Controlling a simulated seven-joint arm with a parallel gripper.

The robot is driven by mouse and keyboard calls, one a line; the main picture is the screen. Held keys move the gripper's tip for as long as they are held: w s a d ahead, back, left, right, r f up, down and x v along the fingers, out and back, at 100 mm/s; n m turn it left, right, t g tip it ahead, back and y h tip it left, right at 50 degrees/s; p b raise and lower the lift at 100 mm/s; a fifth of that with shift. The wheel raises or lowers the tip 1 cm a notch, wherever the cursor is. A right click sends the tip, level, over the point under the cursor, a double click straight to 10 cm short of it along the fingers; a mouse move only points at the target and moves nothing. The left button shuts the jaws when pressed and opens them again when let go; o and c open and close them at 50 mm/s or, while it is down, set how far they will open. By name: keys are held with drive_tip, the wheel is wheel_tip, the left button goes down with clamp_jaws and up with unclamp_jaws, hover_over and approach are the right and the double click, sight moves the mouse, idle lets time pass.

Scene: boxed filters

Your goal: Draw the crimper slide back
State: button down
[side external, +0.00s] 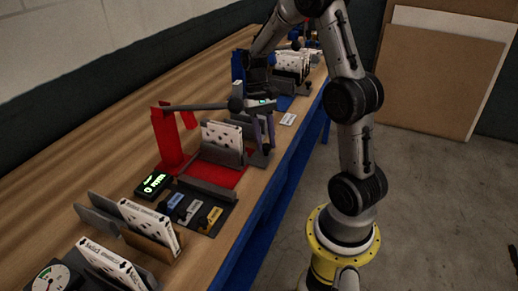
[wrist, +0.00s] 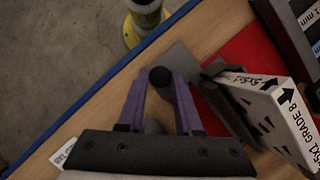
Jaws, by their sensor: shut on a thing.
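The crimper has a red post (side external: 168,138) and a red base (side external: 222,174); its red base also shows in the wrist view (wrist: 252,56). A grey holder on the base carries white boxed filters (side external: 222,136), seen close at right in the wrist view (wrist: 285,118). The slide shows as a grey plate (wrist: 184,60) beside the holder, with a round black knob (wrist: 160,76). My gripper (side external: 266,146), with purple fingers, points down at the base's right end. In the wrist view its fingertips (wrist: 160,82) are shut on the knob.
A long lever (side external: 195,106) with a dark ball end reaches from the post towards my gripper. A green-lit display (side external: 154,184) and a dark tray (side external: 196,212) stand nearer the camera. More boxes (side external: 292,62) stand beyond. The table's blue edge (side external: 262,210) runs close by.

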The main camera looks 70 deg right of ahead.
drive_tip(key=shift+w+d+r, duration=0.1)
drive_tip(key=shift+d, duration=1.7)
drive_tip(key=c, duration=0.6)
unclamp_jaws()
drive_tip(key=v, duration=1.3)
drive_tip(key=shift+r, duration=0.35)
